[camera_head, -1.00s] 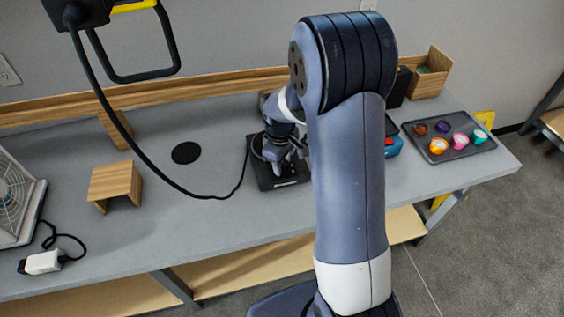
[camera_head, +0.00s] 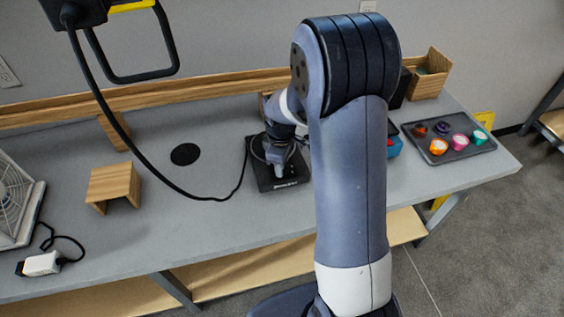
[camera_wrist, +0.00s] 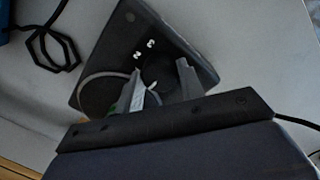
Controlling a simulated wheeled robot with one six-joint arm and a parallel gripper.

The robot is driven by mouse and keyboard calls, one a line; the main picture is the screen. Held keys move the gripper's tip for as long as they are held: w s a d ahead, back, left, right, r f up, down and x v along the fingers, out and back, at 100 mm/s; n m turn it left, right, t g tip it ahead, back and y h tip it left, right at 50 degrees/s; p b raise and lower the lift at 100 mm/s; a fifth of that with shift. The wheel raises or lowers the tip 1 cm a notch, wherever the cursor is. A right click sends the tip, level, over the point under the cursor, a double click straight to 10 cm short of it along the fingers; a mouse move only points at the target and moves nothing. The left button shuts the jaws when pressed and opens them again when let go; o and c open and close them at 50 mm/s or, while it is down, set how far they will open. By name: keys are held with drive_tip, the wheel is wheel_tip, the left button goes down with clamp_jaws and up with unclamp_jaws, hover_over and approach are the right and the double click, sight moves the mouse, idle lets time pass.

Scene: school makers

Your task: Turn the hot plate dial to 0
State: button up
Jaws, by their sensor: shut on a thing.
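The hot plate (camera_head: 291,183) is a black unit on the grey bench, with a round plate and a cord. In the wrist view its black body (camera_wrist: 122,32) is tilted, with white numbers 2 and 3 visible. The dark round dial (camera_wrist: 160,72) carries a white pointer mark; its exact reading is unclear because the fingers cover part of the scale. My gripper (camera_wrist: 160,67) has one finger on each side of the dial and is shut on it. In the head view my gripper (camera_head: 278,162) is over the hot plate, partly hidden by my arm.
A black tray (camera_head: 478,151) with several coloured cups stands at the right. A wooden block stand (camera_head: 114,182) and a dark disc (camera_head: 185,154) are at the left.

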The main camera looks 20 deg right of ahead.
drive_tip(key=o, duration=0.7)
drive_tip(key=r, duration=1.1)
drive_tip(key=shift+s+a, duration=0.25)
drive_tip(key=shift+s, duration=0.05)
drive_tip(key=shift+f, duration=0.15)
drive_tip(key=f, duration=1)
drive_tip(key=shift+w+d+f, duration=0.25)
drive_tip(key=shift+w+f, duration=0.05)
drive_tip(key=shift+f, duration=0.1)
drive_tip(key=shift+r, duration=0.1)
